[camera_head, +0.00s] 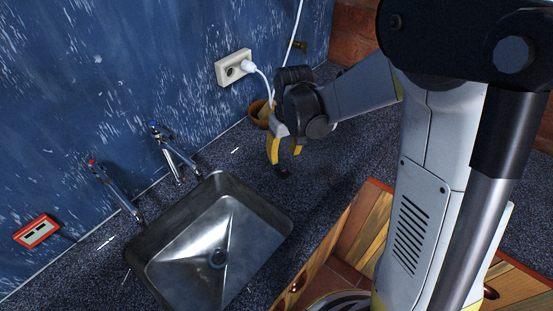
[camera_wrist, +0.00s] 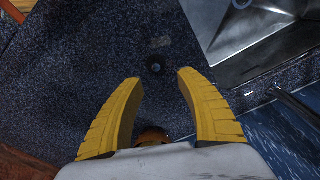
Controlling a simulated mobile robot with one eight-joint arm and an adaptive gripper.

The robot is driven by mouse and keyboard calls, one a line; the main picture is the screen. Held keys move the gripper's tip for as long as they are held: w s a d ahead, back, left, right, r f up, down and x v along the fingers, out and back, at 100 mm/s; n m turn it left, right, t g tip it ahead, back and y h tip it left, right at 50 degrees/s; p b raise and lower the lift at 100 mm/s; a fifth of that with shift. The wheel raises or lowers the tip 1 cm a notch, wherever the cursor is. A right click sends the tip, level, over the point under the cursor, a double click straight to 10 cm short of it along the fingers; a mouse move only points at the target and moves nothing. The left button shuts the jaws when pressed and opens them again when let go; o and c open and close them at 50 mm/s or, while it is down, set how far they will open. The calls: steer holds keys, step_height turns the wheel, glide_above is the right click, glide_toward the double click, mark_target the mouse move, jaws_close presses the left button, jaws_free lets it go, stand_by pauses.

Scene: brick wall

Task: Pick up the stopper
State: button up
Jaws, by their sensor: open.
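A small dark round piece, which looks like the stopper (camera_wrist: 155,66), lies on the speckled dark counter. In the wrist view it is just beyond the gap between my fingertips. In the head view a small dark shape, likely the same stopper (camera_head: 283,172), shows just below the fingertips, to the right of the sink. My gripper (camera_head: 285,157) points down over the counter with its yellow fingers apart and nothing between the tips. In the wrist view my gripper (camera_wrist: 160,77) is open, with one finger on each side. Its exact height above the stopper is hard to tell.
A metal sink (camera_head: 180,262) is set in the counter to the left. Two taps (camera_head: 172,152) stand behind it by the blue wall. A terracotta pot (camera_head: 257,110) is close behind my gripper. A wall socket (camera_head: 232,68) holds a white plug and cable.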

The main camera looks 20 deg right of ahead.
steer(key=b, duration=0.1)
glide_above(284, 169)
steer(key=s, duration=0.1)
steer(key=f, duration=0.4)
steer(key=shift+s+a+f, duration=0.15)
steer(key=shift+s+a, duration=0.05)
steer(key=shift+a, duration=0.1)
steer(key=f+b, duration=0.1)
steer(key=f, duration=0.1)
steer(key=w+f+b, duration=0.1)
steer(key=f, duration=0.2)
steer(key=shift+w+d+f+b, duration=0.2)
steer(key=shift+w+f+b, duration=0.1)
steer(key=shift+f+b, duration=0.1)
jaws_close()
